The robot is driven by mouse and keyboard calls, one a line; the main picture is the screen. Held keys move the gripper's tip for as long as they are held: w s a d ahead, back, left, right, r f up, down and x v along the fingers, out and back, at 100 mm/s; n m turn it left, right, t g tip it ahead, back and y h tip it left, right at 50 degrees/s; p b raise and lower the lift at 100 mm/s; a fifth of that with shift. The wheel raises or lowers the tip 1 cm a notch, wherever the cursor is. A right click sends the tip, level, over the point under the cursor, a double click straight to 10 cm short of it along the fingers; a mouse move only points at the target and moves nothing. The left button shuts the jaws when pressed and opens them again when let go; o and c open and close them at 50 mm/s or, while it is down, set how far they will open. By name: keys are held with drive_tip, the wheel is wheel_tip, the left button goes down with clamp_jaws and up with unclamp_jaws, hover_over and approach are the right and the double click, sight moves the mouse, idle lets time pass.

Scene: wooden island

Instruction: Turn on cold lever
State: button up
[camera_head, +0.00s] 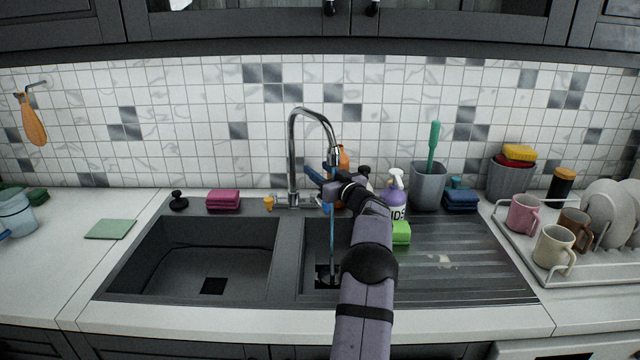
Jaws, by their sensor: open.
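The chrome faucet (292,160) stands behind the double sink, its spout arching to the right. A yellow-orange lever (269,202) shows at the left of its base. My gripper (316,188) is open just right of the faucet's base, with blue parts at its tips. It covers the right side of the base, so the cold lever there is mostly hidden, and I cannot tell whether I touch it. A thin bluish stream (332,240) runs from the spout into the right basin (315,238).
A purple spray bottle (394,200), a green sponge (401,232) and a grey cup (428,187) stand right of my arm. An orange bottle (343,160) is behind my gripper. A dish rack (590,274) is at right. The left basin (200,255) is empty.

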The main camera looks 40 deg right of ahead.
drive_tip(key=shift+r, duration=0.55)
drive_tip(key=shift+a+f, duration=0.1)
drive_tip(key=shift+a, duration=0.05)
clamp_jaws()
drive_tip(key=s+a+f+n+g+h+b, duration=0.1)
drive_tip(key=s+a+f+n+h+b, duration=0.3)
drive_tip(key=s+a+f+n, duration=0.6)
drive_tip(key=s+a+n+b, duration=0.1)
drive_tip(key=s+a+n, duration=0.2)
drive_tip(key=n, duration=0.2)
drive_tip(key=shift+s+a+g, duration=0.2)
drive_tip(key=shift+s+g, duration=0.2)
